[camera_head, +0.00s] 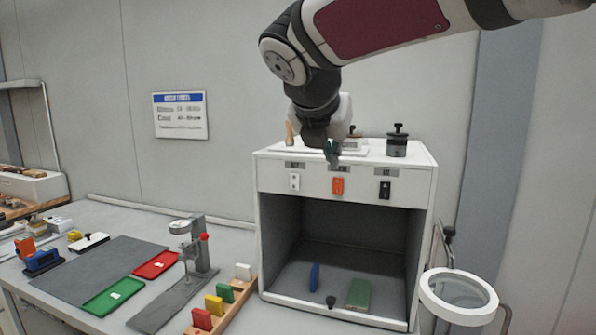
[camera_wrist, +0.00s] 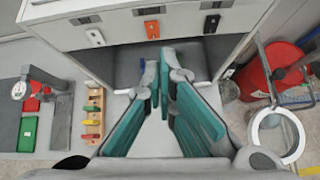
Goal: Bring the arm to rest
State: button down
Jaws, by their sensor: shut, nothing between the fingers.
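My gripper (camera_head: 332,150) hangs from my raised arm, in front of the top front edge of the white cabinet (camera_head: 270,180). In the wrist view, the gripper's green-lined fingers (camera_wrist: 160,85) meet at their tips and hold nothing. The arm comes in from the upper right in the head view and is bent at the elbow. The gripper partly hides the things on the cabinet top.
The cabinet's open bay holds a blue piece (camera_head: 315,276) and a green block (camera_head: 359,293). A black-knobbed pot (camera_head: 397,142) stands on top. A white ring (camera_head: 458,297) is at the right. A dial gauge stand (camera_head: 197,250), red tray (camera_head: 156,265) and green tray (camera_head: 113,297) are left.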

jog(key=s+d+f+m+g, duration=0.2)
jog(key=s+d+f+m, duration=0.2)
jog(key=s+d+m, duration=0.4)
jog(key=s+d+f+m+g+y, duration=0.1)
jog(key=s+f+m, duration=0.6)
jog(key=s+m, duration=0.3)
jog(key=s+d+f+m+g+y, duration=0.1)
jog(key=s+d+f+m+y, duration=0.1)
jog(key=s+f+m, duration=0.5)
jog(key=s+m, duration=0.4)
jog(key=m, duration=0.1)
jog(key=shift+s+d+m+y, duration=0.2)
jog(key=shift+m+y, duration=0.1)
